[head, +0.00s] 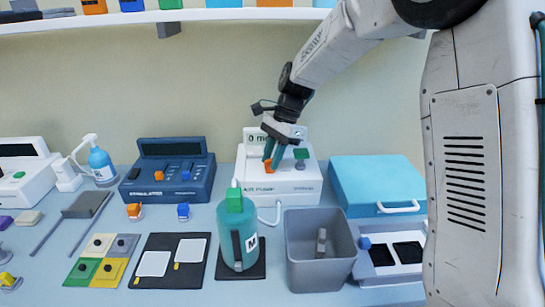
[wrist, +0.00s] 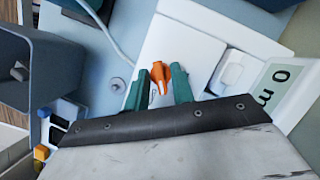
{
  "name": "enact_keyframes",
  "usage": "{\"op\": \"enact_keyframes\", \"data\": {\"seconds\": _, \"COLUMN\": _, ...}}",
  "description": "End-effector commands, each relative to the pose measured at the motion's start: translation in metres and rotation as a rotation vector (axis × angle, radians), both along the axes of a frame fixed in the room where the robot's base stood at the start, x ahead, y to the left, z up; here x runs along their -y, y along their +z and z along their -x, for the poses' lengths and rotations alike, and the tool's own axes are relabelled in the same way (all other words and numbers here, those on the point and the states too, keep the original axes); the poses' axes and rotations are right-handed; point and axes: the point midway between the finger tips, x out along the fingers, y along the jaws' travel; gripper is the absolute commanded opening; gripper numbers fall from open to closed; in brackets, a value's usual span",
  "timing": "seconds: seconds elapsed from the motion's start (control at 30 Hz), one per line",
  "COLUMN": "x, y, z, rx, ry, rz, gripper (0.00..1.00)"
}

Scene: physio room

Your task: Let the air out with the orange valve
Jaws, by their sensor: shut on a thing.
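The orange valve (wrist: 159,77) is on the top of the white air pump unit (head: 285,184), and it also shows in the head view (head: 270,175). My gripper (wrist: 160,82) has its green fingers on both sides of the orange valve and is shut on it. In the head view my gripper (head: 272,160) comes down onto the pump from above. The pump's display (wrist: 280,85) reads 0 with a unit partly cut off. A green knob (head: 301,153) stands on the pump to the right of my gripper.
A teal bottle (head: 238,232) stands in front of the pump, with a pale hose (head: 272,217) beside it. A grey bin (head: 318,270) is to the front right. A blue stimulator (head: 168,172) is left, a light blue case (head: 375,182) right. A shelf (head: 200,15) runs above.

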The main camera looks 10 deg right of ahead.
Motion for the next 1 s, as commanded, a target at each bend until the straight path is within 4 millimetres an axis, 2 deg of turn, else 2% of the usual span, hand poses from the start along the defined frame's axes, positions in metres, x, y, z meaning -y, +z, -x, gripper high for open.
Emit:
{"op": "enact_keyframes", "data": {"seconds": 0.6, "x": -0.0027, "y": 0.0009, "z": -0.0039, "rx": 0.003, "ry": 0.583, "rz": 0.0, "gripper": 0.02}}
{"op": "enact_keyframes", "data": {"seconds": 1.0, "x": -0.0042, "y": 0.0013, "z": -0.0046, "rx": 0.004, "ry": 0.871, "rz": 0.001, "gripper": 0.02}}
